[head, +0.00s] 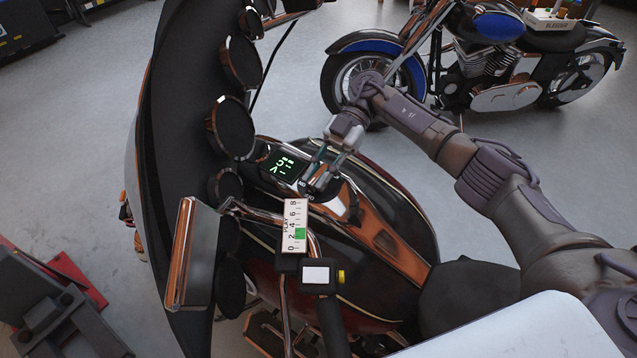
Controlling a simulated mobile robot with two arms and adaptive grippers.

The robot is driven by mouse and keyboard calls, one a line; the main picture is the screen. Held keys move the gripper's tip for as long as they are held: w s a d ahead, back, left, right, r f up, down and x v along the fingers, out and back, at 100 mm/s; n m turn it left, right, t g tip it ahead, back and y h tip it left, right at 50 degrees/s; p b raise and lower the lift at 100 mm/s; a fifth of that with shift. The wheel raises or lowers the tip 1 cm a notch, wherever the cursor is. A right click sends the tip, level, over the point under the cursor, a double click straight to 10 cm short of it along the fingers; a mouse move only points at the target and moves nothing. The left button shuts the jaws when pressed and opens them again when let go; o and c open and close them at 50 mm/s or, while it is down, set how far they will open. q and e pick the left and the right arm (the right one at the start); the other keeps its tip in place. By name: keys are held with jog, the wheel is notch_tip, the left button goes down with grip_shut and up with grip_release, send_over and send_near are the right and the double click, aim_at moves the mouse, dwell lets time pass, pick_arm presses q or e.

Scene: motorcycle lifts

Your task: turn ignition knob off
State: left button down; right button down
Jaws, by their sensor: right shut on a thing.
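The motorcycle in front of me has a dark tank with a console (375,235) along its top. A lit display (284,166) with green characters sits at the front of the console. My right gripper (318,186) reaches down from the upper right, with its fingertips at the console just beside the display. It is shut on a small part there, at the ignition knob's place. The fingers hide most of that knob, so its turn position cannot be told. My left gripper is not in view.
A gauge card (294,226) with numbers and a green mark stands by the handlebar. A switch box (320,275) with a yellow button is below it. Round gauges and a mirror (192,255) line the left. A blue motorcycle (480,60) stands behind. Grey floor lies between.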

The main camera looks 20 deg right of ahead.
aim_at(318, 173)
jog(key=shift+f+n, duration=0.1)
jog(key=shift+n, duration=0.2)
jog(key=c, duration=1.1)
grip_release()
notch_tip(318, 173, up, 10)
jog(key=shift+r, duration=0.1)
